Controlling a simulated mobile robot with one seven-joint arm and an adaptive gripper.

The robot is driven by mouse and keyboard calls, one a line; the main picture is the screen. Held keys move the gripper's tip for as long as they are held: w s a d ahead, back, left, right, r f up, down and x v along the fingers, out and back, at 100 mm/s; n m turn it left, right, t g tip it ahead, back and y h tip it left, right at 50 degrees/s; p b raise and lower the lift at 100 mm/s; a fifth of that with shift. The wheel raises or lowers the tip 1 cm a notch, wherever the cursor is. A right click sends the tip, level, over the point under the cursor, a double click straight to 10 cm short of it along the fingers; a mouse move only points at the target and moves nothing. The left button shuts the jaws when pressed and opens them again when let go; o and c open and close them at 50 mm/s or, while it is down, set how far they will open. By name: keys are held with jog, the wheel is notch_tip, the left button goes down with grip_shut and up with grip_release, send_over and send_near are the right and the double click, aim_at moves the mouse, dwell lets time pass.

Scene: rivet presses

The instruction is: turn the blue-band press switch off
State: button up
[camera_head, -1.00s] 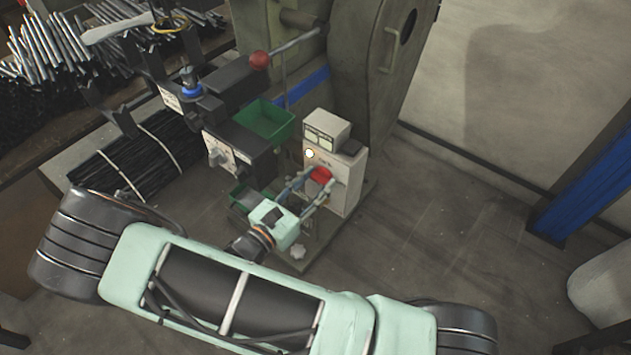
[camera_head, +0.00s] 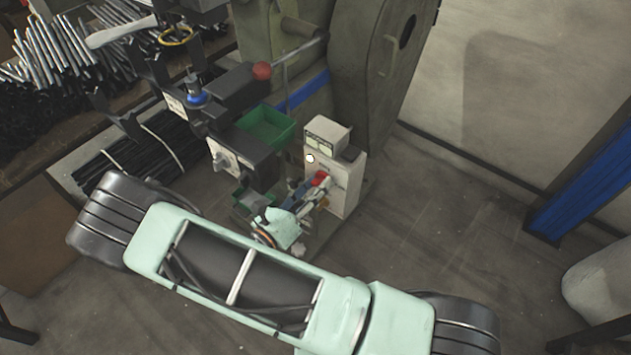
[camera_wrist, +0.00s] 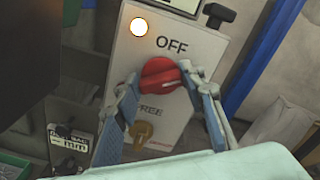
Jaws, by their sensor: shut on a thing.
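The red rotary switch knob (camera_wrist: 165,76) is on the pale control box (camera_wrist: 190,40), below the printed word OFF. In the head view the red knob (camera_head: 320,178) is partly covered by my gripper (camera_head: 314,188). In the wrist view my gripper (camera_wrist: 158,78) has one finger on each side of the knob and is shut on it. The knob's ridge lies nearly crosswise, slightly tilted. A round lamp (camera_wrist: 139,27) above left of the knob glows. The press's blue band (camera_head: 304,92) shows behind the box.
A brass key (camera_wrist: 142,134) sits in the box just below the knob. A red ball-ended lever (camera_head: 262,71) is above.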

jog(key=n+p, duration=0.1)
jog(key=n, duration=0.4)
jog(key=shift+n, duration=0.3)
jog(key=n+p, duration=0.1)
jog(key=n, duration=0.4)
jog(key=shift+a+f, duration=0.1)
jog(key=shift+f, duration=0.05)
jog(key=shift+n, duration=0.4)
jog(key=o, duration=1.2)
jog(key=shift+c, duration=0.2)
jog(key=v, duration=1.2)
